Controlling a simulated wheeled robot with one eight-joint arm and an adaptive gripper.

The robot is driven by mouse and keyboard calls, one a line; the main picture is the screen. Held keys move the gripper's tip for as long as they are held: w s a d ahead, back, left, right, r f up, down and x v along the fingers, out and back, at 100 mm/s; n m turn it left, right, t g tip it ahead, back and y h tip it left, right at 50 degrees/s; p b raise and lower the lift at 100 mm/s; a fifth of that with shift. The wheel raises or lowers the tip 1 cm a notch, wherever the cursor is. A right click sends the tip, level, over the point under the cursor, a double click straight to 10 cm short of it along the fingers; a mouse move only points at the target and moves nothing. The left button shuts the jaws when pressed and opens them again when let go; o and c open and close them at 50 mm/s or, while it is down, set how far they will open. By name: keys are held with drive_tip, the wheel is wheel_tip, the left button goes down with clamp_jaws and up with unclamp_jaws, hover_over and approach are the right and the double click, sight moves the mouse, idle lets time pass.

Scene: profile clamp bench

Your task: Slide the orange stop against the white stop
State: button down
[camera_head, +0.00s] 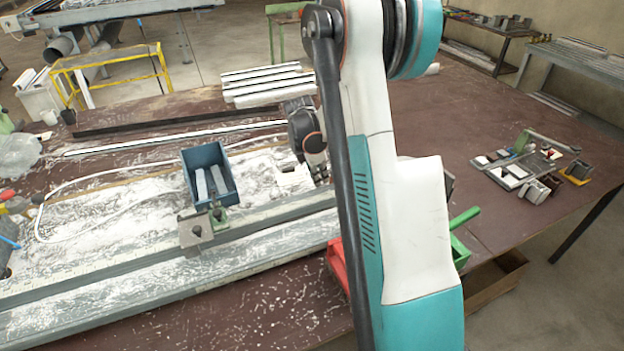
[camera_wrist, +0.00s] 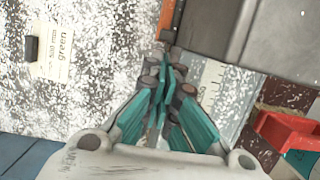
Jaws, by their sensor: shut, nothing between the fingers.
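My gripper (camera_wrist: 164,78) is shut and empty, its teal fingers together in the wrist view. An orange strip (camera_wrist: 169,18) shows just beyond the fingertips at the top of that view, along the left edge of a large grey block (camera_wrist: 255,38). It may be part of the orange stop; most of it is out of view. I cannot make out the white stop for sure in either view.
A blue bin (camera_head: 187,166) with grey bars stands by the long scaled rail (camera_head: 90,255), near a grey clamp block (camera_head: 195,232). A red bin (camera_head: 338,267) is partly behind my arm. A label reading "green" (camera_wrist: 62,50) lies on the speckled surface.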

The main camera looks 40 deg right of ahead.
drive_tip(key=shift+d, duration=0.25)
drive_tip(key=shift+s+d, duration=0.15)
drive_tip(key=shift+d, duration=0.2)
drive_tip(key=shift+r, duration=0.1)
drive_tip(key=v, duration=1.2)
